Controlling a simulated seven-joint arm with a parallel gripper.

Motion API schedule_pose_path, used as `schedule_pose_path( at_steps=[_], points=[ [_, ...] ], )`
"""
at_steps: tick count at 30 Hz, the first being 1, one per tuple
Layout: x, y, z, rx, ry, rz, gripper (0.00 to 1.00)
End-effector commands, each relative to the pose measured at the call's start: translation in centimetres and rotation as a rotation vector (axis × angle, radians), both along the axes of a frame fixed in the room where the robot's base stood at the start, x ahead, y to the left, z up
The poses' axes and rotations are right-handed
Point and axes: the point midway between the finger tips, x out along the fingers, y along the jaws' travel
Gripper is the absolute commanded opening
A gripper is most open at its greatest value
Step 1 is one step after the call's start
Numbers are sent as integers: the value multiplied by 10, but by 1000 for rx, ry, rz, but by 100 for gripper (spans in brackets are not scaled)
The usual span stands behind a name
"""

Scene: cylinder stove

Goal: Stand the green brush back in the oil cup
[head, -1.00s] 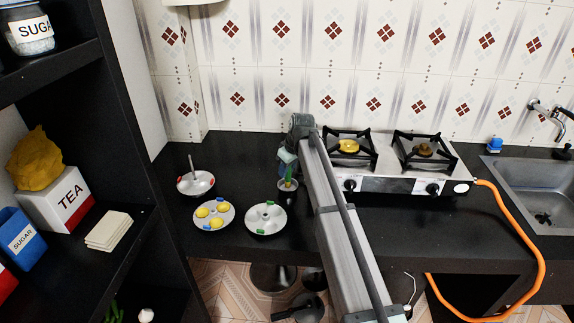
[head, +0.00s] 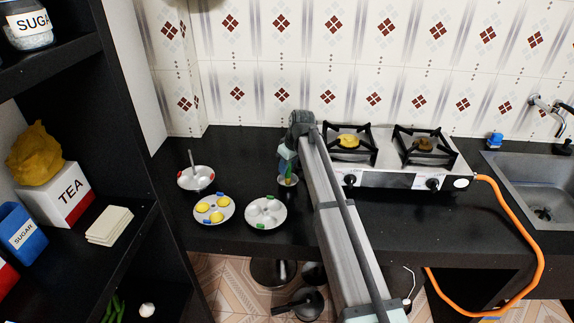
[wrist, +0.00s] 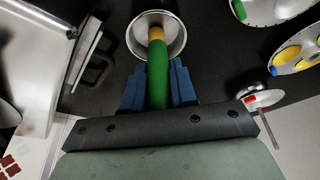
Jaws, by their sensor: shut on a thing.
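The green brush (wrist: 158,78) is held between the blue fingers of my gripper (wrist: 157,84) in the wrist view. Its yellow lower part reaches over or into the opening of the metal oil cup (wrist: 177,32). In the head view my gripper (head: 287,163) is just above the oil cup (head: 287,190), with a bit of the green brush (head: 289,179) showing at the cup's mouth. The brush tip is hidden, so I cannot tell whether it touches the cup's bottom.
Left of the cup are a dish with green marks (head: 265,226), a dish of yellow pieces (head: 228,216) and a red-marked bowl with a stick (head: 183,183). The stove (head: 385,182) stands to the right. Black counter shows between the dishes.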

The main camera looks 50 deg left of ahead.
Motion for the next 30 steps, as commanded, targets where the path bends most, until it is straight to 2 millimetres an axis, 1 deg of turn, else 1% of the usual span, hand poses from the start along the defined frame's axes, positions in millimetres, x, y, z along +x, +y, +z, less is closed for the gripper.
schedule_pose_path(
  at_steps=[8, 9, 18, 26, 30],
  points=[
    [0, 0, -3, 0, 0, 0, 0],
    [0, 0, -3, 0, 0, 0, 29],
    [0, 0, -3, 0, 0, 0, 56],
    [0, 0, -2, 0, 0, 0, 56],
    [0, -3, 7, 1, -1, 0, 56]
  ],
)
